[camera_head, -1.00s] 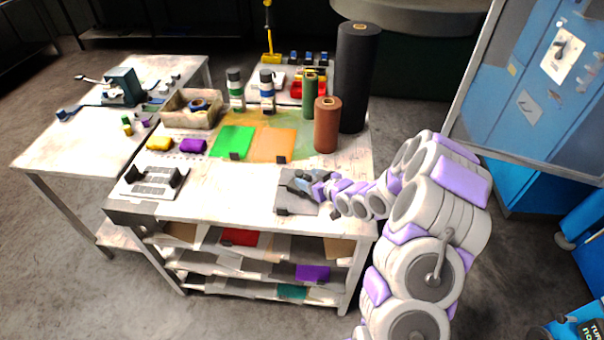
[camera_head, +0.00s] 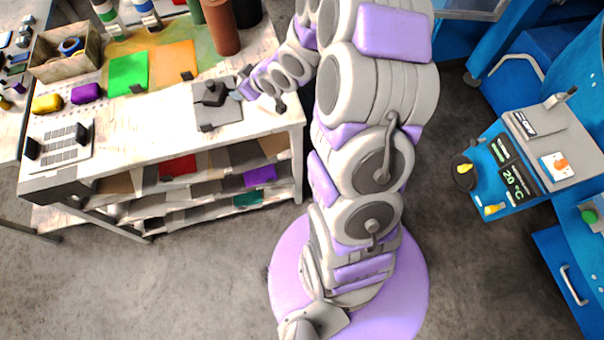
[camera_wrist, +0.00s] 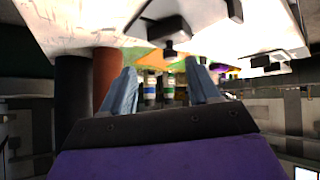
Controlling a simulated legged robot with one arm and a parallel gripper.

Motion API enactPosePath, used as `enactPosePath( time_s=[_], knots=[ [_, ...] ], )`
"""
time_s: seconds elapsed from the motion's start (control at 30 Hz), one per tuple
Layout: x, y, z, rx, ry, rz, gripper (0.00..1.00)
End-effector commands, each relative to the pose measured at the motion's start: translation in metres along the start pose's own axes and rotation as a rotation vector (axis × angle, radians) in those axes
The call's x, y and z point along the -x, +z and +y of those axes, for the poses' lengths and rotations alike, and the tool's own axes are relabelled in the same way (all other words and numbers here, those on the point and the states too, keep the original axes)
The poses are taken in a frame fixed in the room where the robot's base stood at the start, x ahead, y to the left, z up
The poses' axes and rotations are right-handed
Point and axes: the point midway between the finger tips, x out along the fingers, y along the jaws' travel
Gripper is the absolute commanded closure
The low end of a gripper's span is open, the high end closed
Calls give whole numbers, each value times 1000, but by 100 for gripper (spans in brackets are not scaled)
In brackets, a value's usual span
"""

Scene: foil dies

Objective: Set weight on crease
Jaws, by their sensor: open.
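A dark weight with a knob on top (camera_head: 211,91) stands upright on a grey sheet (camera_head: 219,116) near the front right of the workbench. The weight covers part of the sheet, and I cannot make out the crease line. My gripper (camera_head: 236,95) is just right of the weight, low over the bench, open and empty. In the wrist view, which is upside down, the two blue-grey fingers of my gripper (camera_wrist: 162,82) are spread apart. The weight (camera_wrist: 165,29) shows ahead of them, its knob pointing down the picture, with nothing between the fingertips.
A green sheet (camera_head: 128,74) and an orange sheet (camera_head: 173,62) lie further left. A brown roll (camera_head: 222,30) stands behind the weight. Shelves sit below the bench top.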

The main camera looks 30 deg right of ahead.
Motion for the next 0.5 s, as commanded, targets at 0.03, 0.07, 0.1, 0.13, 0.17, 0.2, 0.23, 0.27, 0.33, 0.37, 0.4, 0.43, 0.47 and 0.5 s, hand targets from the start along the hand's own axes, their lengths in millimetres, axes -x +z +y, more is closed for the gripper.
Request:
enactPosePath(
  time_s=[0.03,0.07,0.1,0.13,0.17,0.2,0.23,0.27,0.33,0.37,0.4,0.43,0.47,0.5],
  knots=[
    [14,-3,-1,6,23,-54,39],
    [23,-1,-2,3,37,-93,39],
    [35,1,-3,-5,54,-142,39],
    [44,2,-4,-11,66,-176,39],
    [55,5,-6,-18,78,-213,39],
    [68,8,-8,-30,93,-261,39],
    [79,9,-11,-39,104,-293,39],
    [90,12,-14,-49,115,-329,39],
    [116,18,-23,-78,136,-403,39],
    [128,22,-28,-93,143,-437,39],
    [144,26,-35,-112,151,-479,39],
    [157,29,-40,-128,157,-509,39],
    [169,33,-46,-145,161,-542,39],
    [185,37,-55,-167,165,-580,39]
  ],
)
